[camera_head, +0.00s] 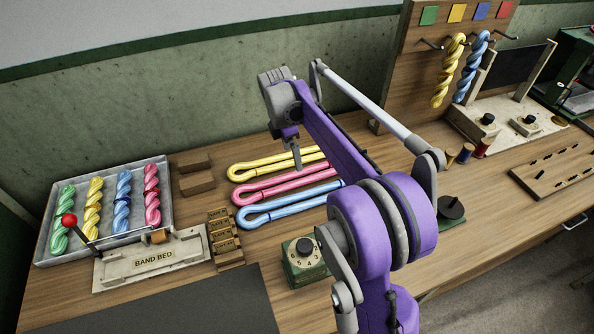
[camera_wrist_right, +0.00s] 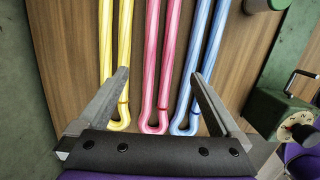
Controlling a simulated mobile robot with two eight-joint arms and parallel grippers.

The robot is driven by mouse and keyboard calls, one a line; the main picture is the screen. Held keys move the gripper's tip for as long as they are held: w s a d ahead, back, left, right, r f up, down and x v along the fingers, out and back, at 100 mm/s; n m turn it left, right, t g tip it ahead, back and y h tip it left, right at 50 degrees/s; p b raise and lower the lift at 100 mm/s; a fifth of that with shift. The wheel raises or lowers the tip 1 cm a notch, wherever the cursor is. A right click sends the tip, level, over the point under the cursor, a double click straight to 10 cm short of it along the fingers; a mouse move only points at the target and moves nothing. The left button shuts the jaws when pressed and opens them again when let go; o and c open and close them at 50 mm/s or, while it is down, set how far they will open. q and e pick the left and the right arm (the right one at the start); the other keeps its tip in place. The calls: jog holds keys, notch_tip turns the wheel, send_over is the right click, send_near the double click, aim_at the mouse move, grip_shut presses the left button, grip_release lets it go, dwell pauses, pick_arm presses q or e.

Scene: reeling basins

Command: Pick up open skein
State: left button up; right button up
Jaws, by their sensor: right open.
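Three open skeins lie side by side on the wooden table: yellow (camera_head: 252,170), pink (camera_head: 260,191) and blue (camera_head: 270,213). Each is a long flat loop. My right gripper (camera_head: 296,158) is above them in the head view, and my purple arm covers part of their right ends. In the right wrist view my right gripper (camera_wrist_right: 159,80) is open and empty. The pink skein (camera_wrist_right: 152,60) runs between its fingers. The yellow skein (camera_wrist_right: 106,40) is by the left finger and the blue skein (camera_wrist_right: 205,40) by the right finger. My left gripper is not in view.
A metal tray (camera_head: 41,254) with several twisted skeins and the band bed (camera_head: 152,262) stand left. Small labelled blocks (camera_head: 222,236) and a green dial box (camera_head: 303,262) are near the skeins. A hook board (camera_head: 413,75) with twisted skeins stands at back right.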

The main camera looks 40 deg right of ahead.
aim_at(296, 175)
jog(key=f, duration=0.3)
jog(key=shift+s+f, duration=0.4)
jog(key=f, duration=0.2)
jog(key=d+f, duration=0.1)
jog(key=f, duration=0.3)
jog(key=shift+w+d+f, duration=0.15)
jog(key=shift+w, duration=0.1)
jog(key=shift+c, duration=0.2)
jog(key=c, duration=1.3)
